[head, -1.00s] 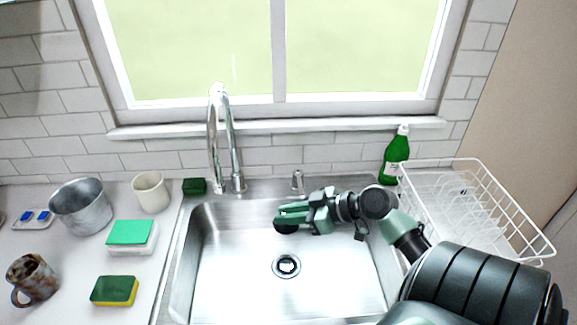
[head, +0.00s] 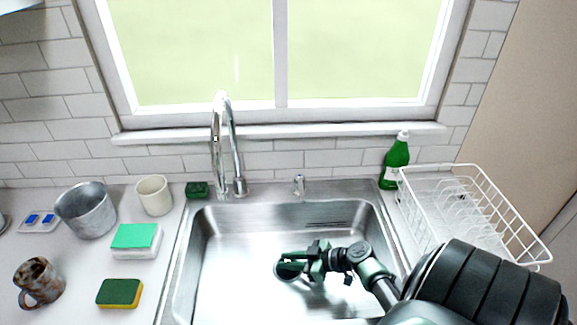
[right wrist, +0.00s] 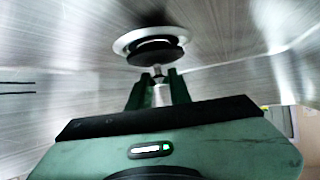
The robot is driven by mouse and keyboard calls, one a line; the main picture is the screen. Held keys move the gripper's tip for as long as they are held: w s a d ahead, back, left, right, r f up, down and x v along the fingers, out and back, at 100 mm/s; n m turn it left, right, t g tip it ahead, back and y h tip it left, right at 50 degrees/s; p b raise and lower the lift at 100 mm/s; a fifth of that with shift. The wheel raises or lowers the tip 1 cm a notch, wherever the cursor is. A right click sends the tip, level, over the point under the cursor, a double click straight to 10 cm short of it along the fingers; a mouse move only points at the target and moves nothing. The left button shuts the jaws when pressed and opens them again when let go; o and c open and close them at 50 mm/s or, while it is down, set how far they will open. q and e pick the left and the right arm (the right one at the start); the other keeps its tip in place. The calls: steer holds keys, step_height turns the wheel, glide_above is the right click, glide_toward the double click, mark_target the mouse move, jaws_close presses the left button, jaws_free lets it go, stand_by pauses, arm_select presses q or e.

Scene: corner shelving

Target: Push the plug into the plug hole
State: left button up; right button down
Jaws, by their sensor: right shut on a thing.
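The plug, a dark round disc with a small pale knob, is held by my right gripper (head: 294,262). In the right wrist view the gripper's green fingers (right wrist: 158,85) are closed on the knob, with the plug's disc (right wrist: 157,58) just beyond the fingertips. The plug hole's bright metal ring (right wrist: 123,42) shows right behind the disc, which covers part of it. In the head view the plug (head: 288,271) is over the plug hole area, and the gripper hides much of both. I cannot tell whether the disc touches the ring. My left gripper is not in view.
The steel sink (head: 230,235) is otherwise clear, with its tap (head: 238,165) behind. A green bottle (head: 396,160) and white dish rack (head: 470,200) stand right. A mug (head: 38,282), metal pot (head: 86,208), cup (head: 154,195) and sponges (head: 120,293) are left.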

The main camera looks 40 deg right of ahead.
steer(key=shift+f, duration=0.45)
steer(key=shift+f, duration=0.1)
steer(key=c, duration=1.3)
jaws_free()
